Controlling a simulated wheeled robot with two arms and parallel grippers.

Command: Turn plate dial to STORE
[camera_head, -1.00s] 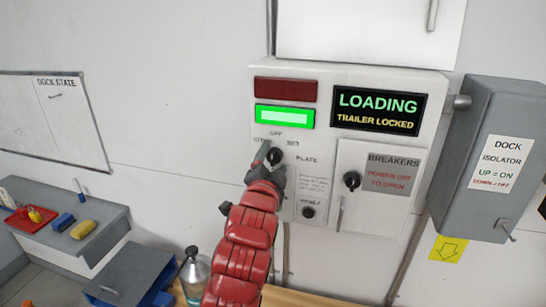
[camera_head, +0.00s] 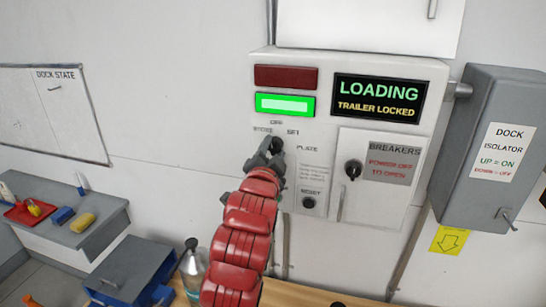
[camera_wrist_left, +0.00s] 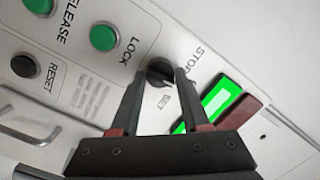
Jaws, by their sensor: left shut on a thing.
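The plate dial (camera_head: 277,145) is a small black knob on the white control panel (camera_head: 320,62), with OFF above it, STORE at upper left, SET at upper right and PLATE at lower right. My left gripper (camera_head: 270,153) reaches up to it from below and is shut on it. In the left wrist view the knob (camera_wrist_left: 160,72) sits between the two fingertips (camera_wrist_left: 161,78). The fingers partly cover the knob, and I cannot tell which label its pointer faces. My right gripper is not in view.
A display (camera_head: 378,102) reads LOADING, TRAILER LOCKED. A lit green lamp (camera_head: 285,105) is below a dark red one (camera_head: 286,77). The RESET button (camera_head: 309,202), breaker door (camera_head: 352,215) and grey isolator box (camera_head: 490,150) are nearby. A bottle (camera_head: 193,268) stands below.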

